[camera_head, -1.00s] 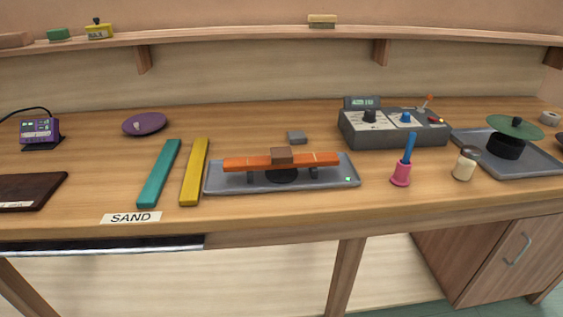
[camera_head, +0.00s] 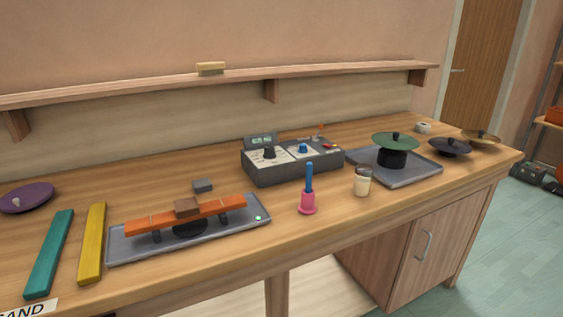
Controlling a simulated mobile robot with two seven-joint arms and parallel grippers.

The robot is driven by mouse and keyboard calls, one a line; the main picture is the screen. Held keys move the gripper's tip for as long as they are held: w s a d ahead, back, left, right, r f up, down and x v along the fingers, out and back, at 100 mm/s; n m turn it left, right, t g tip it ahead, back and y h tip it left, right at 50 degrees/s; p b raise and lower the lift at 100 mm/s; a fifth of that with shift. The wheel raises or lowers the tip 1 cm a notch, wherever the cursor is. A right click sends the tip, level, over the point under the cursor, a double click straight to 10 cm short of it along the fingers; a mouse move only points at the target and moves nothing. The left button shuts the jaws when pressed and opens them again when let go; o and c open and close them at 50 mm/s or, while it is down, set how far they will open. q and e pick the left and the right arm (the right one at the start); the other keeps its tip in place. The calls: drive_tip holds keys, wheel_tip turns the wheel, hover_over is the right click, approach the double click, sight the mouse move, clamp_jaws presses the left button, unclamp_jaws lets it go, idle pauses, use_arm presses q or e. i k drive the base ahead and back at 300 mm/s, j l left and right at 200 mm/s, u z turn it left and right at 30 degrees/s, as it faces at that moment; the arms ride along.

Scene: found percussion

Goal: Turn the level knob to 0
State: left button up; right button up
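A grey control box (camera_head: 292,172) stands towards the back of the bench, right of the middle. It has a small display (camera_head: 261,141), a black knob (camera_head: 269,152) on a pale panel, a blue knob (camera_head: 303,148) on another pale panel, and a small red-tipped lever (camera_head: 320,131). The lettering on the panels is too small to read, so I cannot tell which knob is the level knob or where it points. Neither of my grippers is in the head view.
A tray (camera_head: 118,250) holds an orange bar. A pink-based blue handle (camera_head: 308,198) and a jar (camera_head: 362,182) stand before the box. Right is a tray (camera_head: 425,170) with a green-lidded black pot (camera_head: 392,155). Teal (camera_head: 50,254) and yellow (camera_head: 92,243) bars lie left.

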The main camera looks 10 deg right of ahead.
sight(303, 147)
drive_tip(key=i+l, duration=0.1)
drive_tip(key=l, duration=0.3)
drive_tip(key=i+l+z, duration=0.1)
drive_tip(key=l, duration=0.35)
drive_tip(key=i+l, duration=0.15)
drive_tip(key=l, duration=0.25)
drive_tip(key=i+l+z, duration=0.15)
drive_tip(key=l, duration=0.25)
